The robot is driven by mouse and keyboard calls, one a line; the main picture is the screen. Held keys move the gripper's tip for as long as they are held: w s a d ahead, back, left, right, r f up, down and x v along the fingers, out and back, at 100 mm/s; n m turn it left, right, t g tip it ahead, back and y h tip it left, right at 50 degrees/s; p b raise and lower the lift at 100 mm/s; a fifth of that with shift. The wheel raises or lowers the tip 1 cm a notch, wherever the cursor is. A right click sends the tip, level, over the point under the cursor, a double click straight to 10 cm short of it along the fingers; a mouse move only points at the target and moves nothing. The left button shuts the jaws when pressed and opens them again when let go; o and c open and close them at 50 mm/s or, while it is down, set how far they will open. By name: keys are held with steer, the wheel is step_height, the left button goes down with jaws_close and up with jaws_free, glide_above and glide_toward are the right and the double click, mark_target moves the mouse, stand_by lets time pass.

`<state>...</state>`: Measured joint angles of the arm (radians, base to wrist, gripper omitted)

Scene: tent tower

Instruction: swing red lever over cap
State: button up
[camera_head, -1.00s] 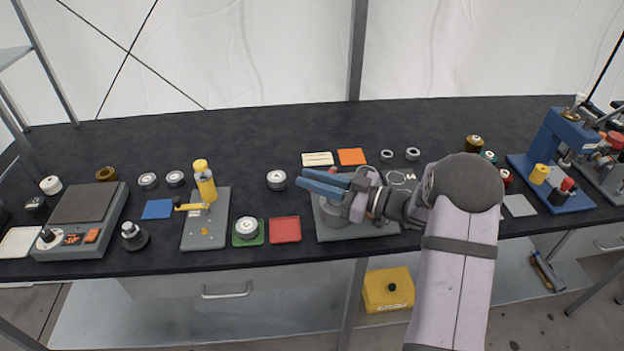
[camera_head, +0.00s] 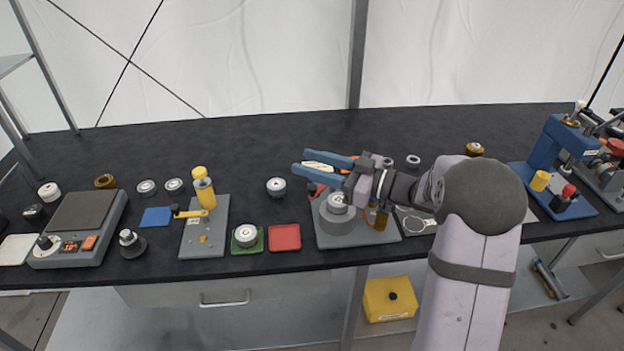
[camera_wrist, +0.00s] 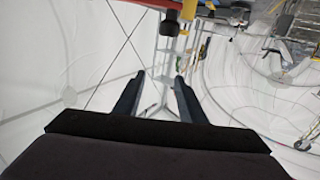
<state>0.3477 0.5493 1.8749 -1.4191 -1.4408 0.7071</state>
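A silver round cap (camera_head: 338,203) with a pale label sits on a grey cylindrical holder (camera_head: 343,226) on a grey base plate (camera_head: 329,241). A small red part (camera_head: 314,189), perhaps the red lever, shows just left of the cap, mostly hidden under my gripper. In the wrist view a red bar (camera_wrist: 160,5) with a dark knob crosses the top edge; I cannot tell for sure that it is the lever. My gripper (camera_head: 300,161) is above and behind the cap, its blue fingers pointing left, apart and empty. The wrist view also shows the fingers (camera_wrist: 159,76) spread.
Left of the plate are a red pad (camera_head: 284,238), a green tray (camera_head: 262,245) with a round part, and a yellow-lever fixture (camera_head: 202,190). A loose round part (camera_head: 276,187) stands behind them. A blue press (camera_head: 560,155) is at right.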

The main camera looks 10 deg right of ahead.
steer(key=shift+r, duration=1.6)
